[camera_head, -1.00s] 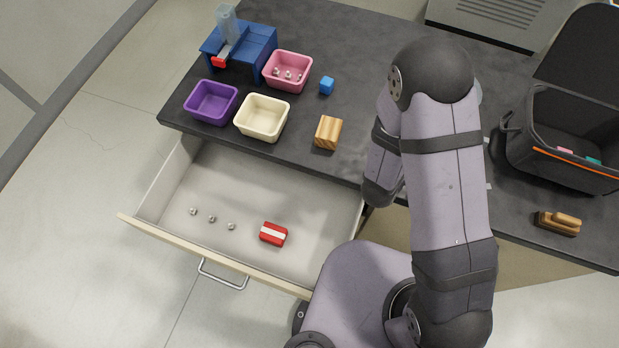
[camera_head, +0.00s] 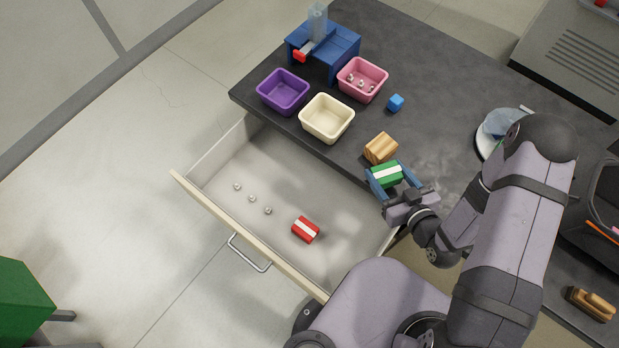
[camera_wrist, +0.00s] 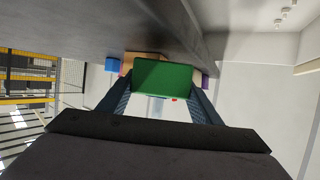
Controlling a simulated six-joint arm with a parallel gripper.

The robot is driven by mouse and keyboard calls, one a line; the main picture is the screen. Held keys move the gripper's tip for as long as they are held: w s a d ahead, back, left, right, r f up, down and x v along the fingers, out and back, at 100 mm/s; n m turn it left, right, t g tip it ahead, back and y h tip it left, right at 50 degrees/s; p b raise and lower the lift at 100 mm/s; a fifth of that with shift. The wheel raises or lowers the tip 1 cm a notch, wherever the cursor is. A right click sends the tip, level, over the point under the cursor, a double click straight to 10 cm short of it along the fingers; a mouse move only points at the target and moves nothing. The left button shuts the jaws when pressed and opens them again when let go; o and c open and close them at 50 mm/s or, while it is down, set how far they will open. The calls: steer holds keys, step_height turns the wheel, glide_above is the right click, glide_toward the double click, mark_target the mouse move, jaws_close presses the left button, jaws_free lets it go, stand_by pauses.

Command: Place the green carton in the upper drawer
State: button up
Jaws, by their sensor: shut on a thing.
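The green carton (camera_head: 386,175) with a white stripe is held between the blue fingers of my gripper (camera_head: 385,178). It is close to the front edge of the dark worktop, beside the wooden block. In the wrist view the green carton (camera_wrist: 163,78) fills the space between the fingers (camera_wrist: 162,92). The upper drawer (camera_head: 225,213) is pulled open below the worktop, to the left of my gripper. In it lie a red carton (camera_head: 306,229) with a white stripe and several small metal balls (camera_head: 252,198).
On the worktop (camera_head: 440,75) stand a wooden block (camera_head: 380,148), a cream bin (camera_head: 327,118), a purple bin (camera_head: 283,91), a pink bin (camera_head: 362,80), a blue cube (camera_head: 396,102) and a blue stand (camera_head: 335,48). A brush (camera_head: 592,304) lies at right. Much of the drawer floor is bare.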

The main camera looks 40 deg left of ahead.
steer(key=s+a+f+n+g+y+b, duration=0.1)
steer(key=s+a+f+n+g+b, duration=0.2)
steer(key=s, duration=0.6)
steer(key=s+f+n+g+y+b, duration=0.1)
steer(key=s+f+n+g, duration=0.3)
steer(key=s, duration=0.6)
step_height(320, 180, down, 10)
steer(key=b, duration=0.8)
steer(key=shift+r+b, duration=0.25)
steer(key=shift+b, duration=0.15)
steer(key=shift+w+a, duration=0.1)
